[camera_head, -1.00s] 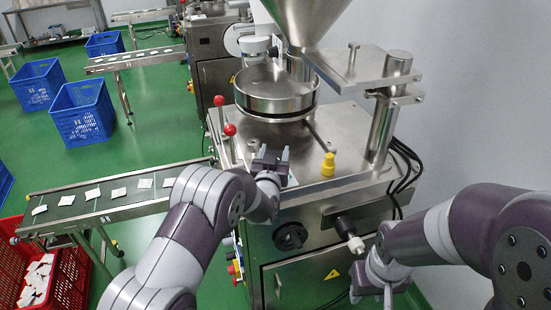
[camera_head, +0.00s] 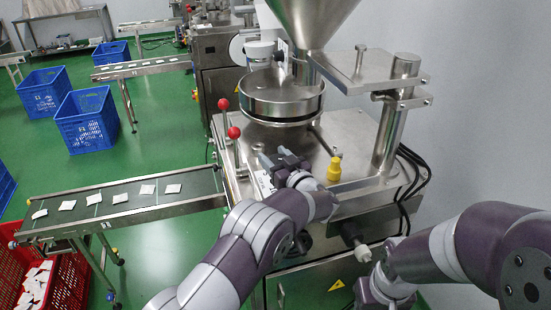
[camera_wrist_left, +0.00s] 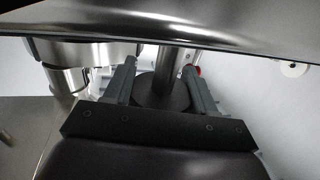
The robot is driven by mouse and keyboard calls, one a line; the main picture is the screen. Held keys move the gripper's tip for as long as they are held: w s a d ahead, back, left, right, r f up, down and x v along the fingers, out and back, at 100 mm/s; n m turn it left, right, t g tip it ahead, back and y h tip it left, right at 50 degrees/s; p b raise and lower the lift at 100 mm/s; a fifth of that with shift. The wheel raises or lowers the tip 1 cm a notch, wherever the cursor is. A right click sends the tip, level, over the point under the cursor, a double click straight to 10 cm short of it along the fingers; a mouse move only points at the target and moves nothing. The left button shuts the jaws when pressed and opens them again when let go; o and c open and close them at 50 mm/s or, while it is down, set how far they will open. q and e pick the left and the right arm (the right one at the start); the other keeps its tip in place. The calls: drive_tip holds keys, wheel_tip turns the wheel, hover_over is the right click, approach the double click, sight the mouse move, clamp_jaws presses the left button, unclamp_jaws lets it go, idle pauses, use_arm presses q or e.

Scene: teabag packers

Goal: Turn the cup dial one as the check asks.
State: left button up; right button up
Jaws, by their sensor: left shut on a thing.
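My left gripper (camera_head: 273,160) is low over the steel machine top, in front of the round pan. In the left wrist view its two fingers (camera_wrist_left: 160,85) are closed around a dark round piece (camera_wrist_left: 158,95), which looks like the cup dial; a metal post rises behind it. In the head view the gripper hides this piece, and its markings and setting cannot be read. My right arm (camera_head: 455,250) comes in at the lower right, with its gripper outside the picture.
The round steel pan (camera_head: 282,100) and hopper (camera_head: 312,22) stand just beyond the gripper. Red-knobbed levers (camera_head: 234,132) are at its left, a yellow knob (camera_head: 334,170) at its right. A thick post (camera_head: 392,125) stands farther right. A conveyor (camera_head: 120,205) carries white teabags.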

use_arm(q)
drive_tip(key=shift+w+r+n+y, duration=0.1)
drive_tip(key=shift+r+n+y, duration=0.2)
drive_tip(key=shift+r+y, duration=0.15)
drive_tip(key=o, duration=1)
drive_tip(key=shift+o, duration=0.2)
drive_tip(key=shift+d, duration=0.1)
drive_tip(key=shift+f, duration=0.1)
drive_tip(key=shift+s+f, duration=0.1)
drive_tip(key=shift+s, duration=0.2)
drive_tip(key=b+v, duration=0.3)
drive_tip(key=v, duration=0.9)
drive_tip(key=shift+r+b, duration=0.3)
drive_tip(key=shift+s+d, duration=0.1)
drive_tip(key=shift+s, duration=0.05)
